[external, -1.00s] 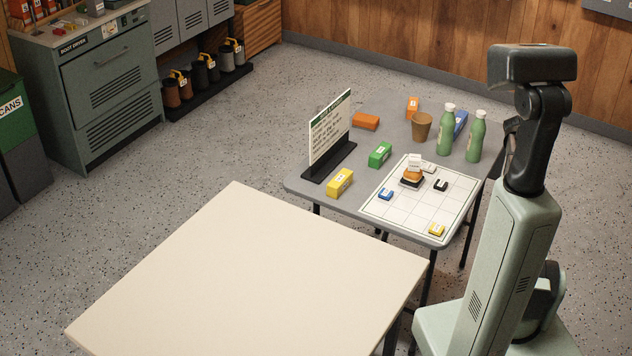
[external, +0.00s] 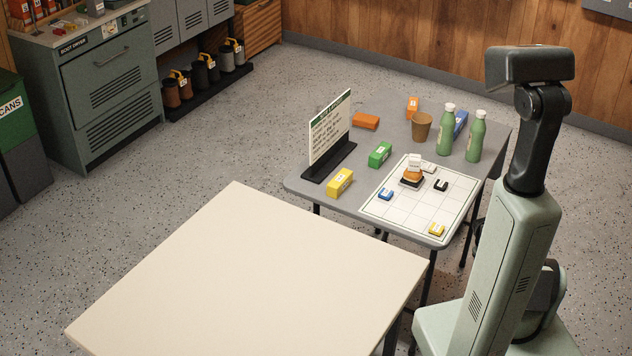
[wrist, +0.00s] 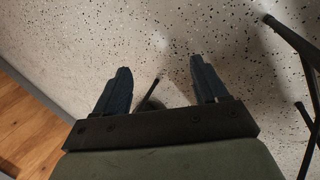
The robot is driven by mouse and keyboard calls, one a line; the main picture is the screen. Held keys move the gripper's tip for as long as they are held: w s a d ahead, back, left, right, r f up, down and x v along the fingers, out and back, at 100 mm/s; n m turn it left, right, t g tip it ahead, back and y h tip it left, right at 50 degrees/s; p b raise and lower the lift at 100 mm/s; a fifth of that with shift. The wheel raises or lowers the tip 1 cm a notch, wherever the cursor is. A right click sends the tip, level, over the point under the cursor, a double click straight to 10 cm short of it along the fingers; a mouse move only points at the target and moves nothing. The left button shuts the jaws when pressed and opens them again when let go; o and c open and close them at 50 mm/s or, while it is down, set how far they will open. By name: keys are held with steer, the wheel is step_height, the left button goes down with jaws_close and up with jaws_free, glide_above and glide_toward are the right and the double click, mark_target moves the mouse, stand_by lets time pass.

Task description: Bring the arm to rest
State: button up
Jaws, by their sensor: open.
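My gripper (wrist: 155,88) shows in the wrist view with its two dark fingers spread well apart and nothing between them. It hangs over the speckled floor (wrist: 150,40), clear of any object. In the external view the gripper is hidden behind my own arm at the right. My arm stands upright there, to the right of the grey table (external: 300,184).
The grey table holds a white grid board (external: 400,223), a sign (external: 330,128), a brown cup (external: 421,126), green bottles (external: 445,135) and several small coloured blocks. A bare cream table (external: 245,275) stands in front. Dark table legs (wrist: 290,40) show at the wrist view's right.

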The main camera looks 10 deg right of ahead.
steer(key=s+a+f+g+y, duration=0.2)
steer(key=s+a+f, duration=0.5)
steer(key=s+a, duration=0.45)
steer(key=s+a+m+g+y, duration=0.2)
steer(key=s+a+g, duration=0.3)
steer(key=s+a, duration=0.9)
steer(key=s, duration=0.3)
steer(key=shift+a+r+m, duration=0.3)
steer(key=shift+a+r, duration=0.05)
steer(key=shift+r, duration=0.05)
